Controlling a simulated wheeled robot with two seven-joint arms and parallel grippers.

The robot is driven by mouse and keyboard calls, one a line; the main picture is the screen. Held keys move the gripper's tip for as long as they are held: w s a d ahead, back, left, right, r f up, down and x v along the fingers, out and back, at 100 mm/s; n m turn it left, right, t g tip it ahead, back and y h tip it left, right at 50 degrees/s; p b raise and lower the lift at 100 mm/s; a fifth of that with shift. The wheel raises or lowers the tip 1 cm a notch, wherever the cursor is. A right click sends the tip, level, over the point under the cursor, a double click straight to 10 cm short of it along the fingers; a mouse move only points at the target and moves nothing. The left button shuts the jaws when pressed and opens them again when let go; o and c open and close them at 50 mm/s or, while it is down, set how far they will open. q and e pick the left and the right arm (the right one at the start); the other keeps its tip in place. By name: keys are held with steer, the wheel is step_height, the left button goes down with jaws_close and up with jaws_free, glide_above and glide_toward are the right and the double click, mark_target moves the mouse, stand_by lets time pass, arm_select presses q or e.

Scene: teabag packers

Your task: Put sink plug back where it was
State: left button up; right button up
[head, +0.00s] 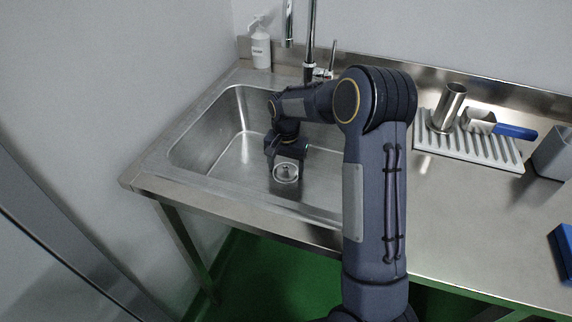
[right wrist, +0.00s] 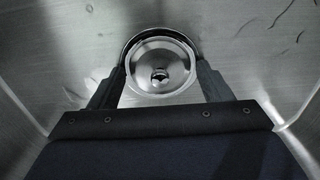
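The sink plug (right wrist: 160,70) is a round, shiny steel disc with a small knob in its middle. In the right wrist view it lies between the two fingertips of my right gripper (right wrist: 161,76), which seem to meet its sides. A dark crescent of the drain's rim (right wrist: 157,32) shows just past the plug's upper edge. In the head view my right gripper (head: 286,158) points down into the sink, at the round drain area (head: 286,173). I cannot tell whether the plug is seated or slightly above the drain. My left gripper is out of view.
The steel sink (head: 205,147) has raised walls around my right gripper. A tap (head: 310,45) and a white soap bottle (head: 261,50) stand behind it. A ribbed rack (head: 465,148) with a steel cup (head: 449,107) and a blue-handled tool (head: 513,131) is on the right counter.

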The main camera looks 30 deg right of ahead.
mark_target(286, 167)
steer(key=shift+o, duration=0.8)
steer(key=shift+r, duration=0.3)
step_height(286, 167, up, 7)
steer(key=shift+r+p, duration=0.15)
steer(key=shift+p, duration=0.4)
steer(key=shift+s, duration=0.1)
